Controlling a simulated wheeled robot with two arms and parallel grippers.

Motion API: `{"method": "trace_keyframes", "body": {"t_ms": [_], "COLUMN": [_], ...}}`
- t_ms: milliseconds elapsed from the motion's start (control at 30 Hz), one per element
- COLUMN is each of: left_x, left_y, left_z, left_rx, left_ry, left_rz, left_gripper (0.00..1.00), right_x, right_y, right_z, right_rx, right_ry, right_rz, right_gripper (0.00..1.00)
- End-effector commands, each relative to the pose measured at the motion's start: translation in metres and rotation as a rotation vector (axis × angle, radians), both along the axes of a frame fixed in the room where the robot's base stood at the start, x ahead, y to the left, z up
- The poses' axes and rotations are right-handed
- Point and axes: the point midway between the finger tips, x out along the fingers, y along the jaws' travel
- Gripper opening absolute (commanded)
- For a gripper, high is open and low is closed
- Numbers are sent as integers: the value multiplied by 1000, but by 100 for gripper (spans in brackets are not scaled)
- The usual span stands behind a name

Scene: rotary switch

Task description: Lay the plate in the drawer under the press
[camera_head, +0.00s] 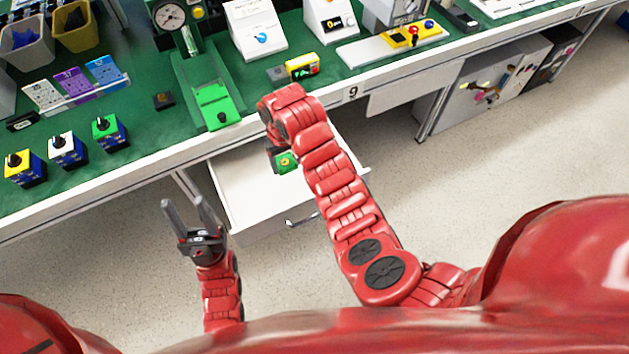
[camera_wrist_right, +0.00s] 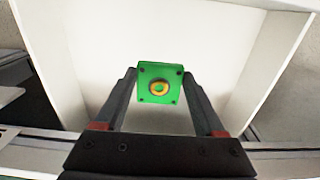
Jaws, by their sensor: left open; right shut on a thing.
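The plate (camera_head: 287,162) is a small green square with a yellow ring in its middle and a dark screw near each corner. In the right wrist view the plate (camera_wrist_right: 160,84) sits between the fingertips of my right gripper (camera_wrist_right: 160,90), which is shut on it. The white drawer (camera_head: 245,190) is pulled open under the bench, and the plate is over its inside. Its pale floor (camera_wrist_right: 110,45) looks empty; I cannot tell the plate's height above it. The press (camera_head: 205,85) is green with a round gauge and stands above the drawer. My left gripper (camera_head: 188,212) is open and empty, left of the drawer.
The green bench top (camera_head: 150,135) holds several switch boxes at the left, a small yellow device (camera_head: 302,67) and white instruments at the back. The bench's front edge (camera_head: 200,150) overhangs the drawer's rear.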

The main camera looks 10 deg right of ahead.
Motion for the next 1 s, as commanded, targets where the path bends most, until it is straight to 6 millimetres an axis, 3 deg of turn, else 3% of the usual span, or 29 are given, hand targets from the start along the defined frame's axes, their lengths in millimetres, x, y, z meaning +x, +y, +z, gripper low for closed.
{"method": "trace_keyframes", "body": {"t_ms": [267,400,800,1000], "left_x": [0,0,0,0], "left_y": [0,0,0,0], "left_z": [-36,-38,-30,-31], "left_rx": [0,0,0,0], "left_ry": [0,0,0,0], "left_rz": [0,0,0,0], "left_gripper": [50,50,50,50], "right_x": [0,-1,0,1], "right_y": [10,10,11,10], "right_z": [-36,-59,-101,-104], "right_rx": [0,-2,-1,0], "right_ry": [2,6,3,0], "right_rz": [13,15,15,14], "right_gripper": [14,14,14,14]}}
